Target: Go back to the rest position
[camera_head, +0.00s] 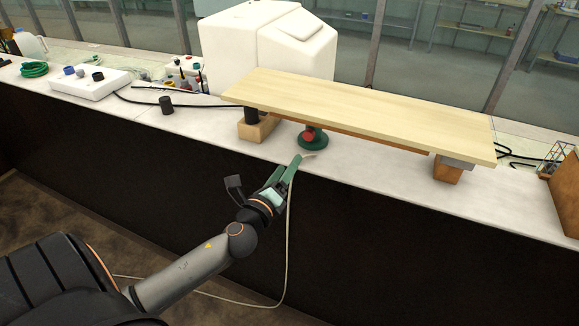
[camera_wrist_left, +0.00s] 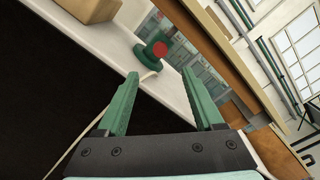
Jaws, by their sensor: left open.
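My left gripper (camera_head: 288,171) has green fingers and reaches up from the lower left, in front of the counter's front edge. In the left wrist view its two fingers (camera_wrist_left: 163,92) are spread apart with nothing held between them. A green round-based device with a red part (camera_head: 312,136) stands on the counter under the board's front edge, a little beyond the fingertips. It also shows in the left wrist view (camera_wrist_left: 153,50), apart from the fingers. My right gripper is in neither view.
A pale wooden board (camera_head: 370,108) rests on wooden blocks (camera_head: 258,130) on the white counter (camera_head: 210,128). A white tank (camera_head: 270,45) stands behind it. A pale cable (camera_head: 288,240) hangs down the dark counter front near my left gripper. A control box (camera_head: 92,83) is at left.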

